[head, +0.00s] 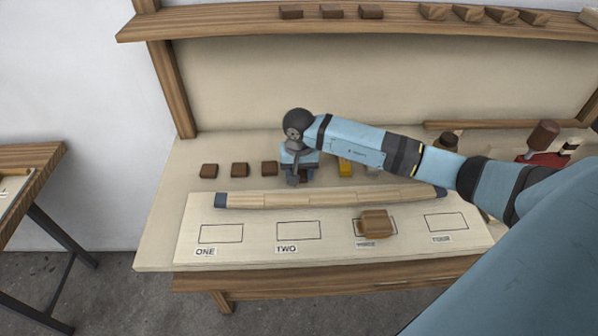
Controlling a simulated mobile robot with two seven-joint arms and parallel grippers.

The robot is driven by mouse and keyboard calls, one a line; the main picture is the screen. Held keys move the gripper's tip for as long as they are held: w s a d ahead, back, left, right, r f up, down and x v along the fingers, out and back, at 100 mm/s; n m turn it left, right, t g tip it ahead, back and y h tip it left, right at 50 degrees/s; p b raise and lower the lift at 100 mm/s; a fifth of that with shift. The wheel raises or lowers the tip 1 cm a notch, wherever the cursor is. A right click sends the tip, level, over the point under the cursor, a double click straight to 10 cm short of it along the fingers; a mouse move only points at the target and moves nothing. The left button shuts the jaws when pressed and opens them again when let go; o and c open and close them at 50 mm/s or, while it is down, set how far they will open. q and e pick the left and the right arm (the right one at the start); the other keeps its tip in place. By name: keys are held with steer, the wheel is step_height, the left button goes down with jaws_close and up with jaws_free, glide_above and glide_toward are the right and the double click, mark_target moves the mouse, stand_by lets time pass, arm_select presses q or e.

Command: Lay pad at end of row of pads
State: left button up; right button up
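Dark brown pads stand in a row along the back of the bench: a left one (209,170), a middle one (239,169) and a third (270,168). My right gripper (301,179) points down just right of the third pad, at the row's right end. A bit of dark brown, seemingly another pad (307,174), shows at its fingers. The gripper hides most of it, so I cannot tell whether the fingers grip it or whether it touches the bench. My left gripper is not in view.
A long jointed wooden strip (320,200) with blue ends lies in front of the row. A wooden block (375,222) sits on the third outline of the white board (260,251). A yellow item (345,168) stands right of the gripper. A shelf (220,23) holds several blocks.

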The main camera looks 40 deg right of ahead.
mark_target(299, 174)
steer(key=o, duration=0.9)
steer(key=shift+r+p, duration=0.3)
steer(key=shift+p, duration=0.2)
step_height(299, 174, up, 12)
steer(key=b, duration=0.1)
steer(key=shift+f+b, duration=0.15)
steer(key=shift+b, duration=0.15)
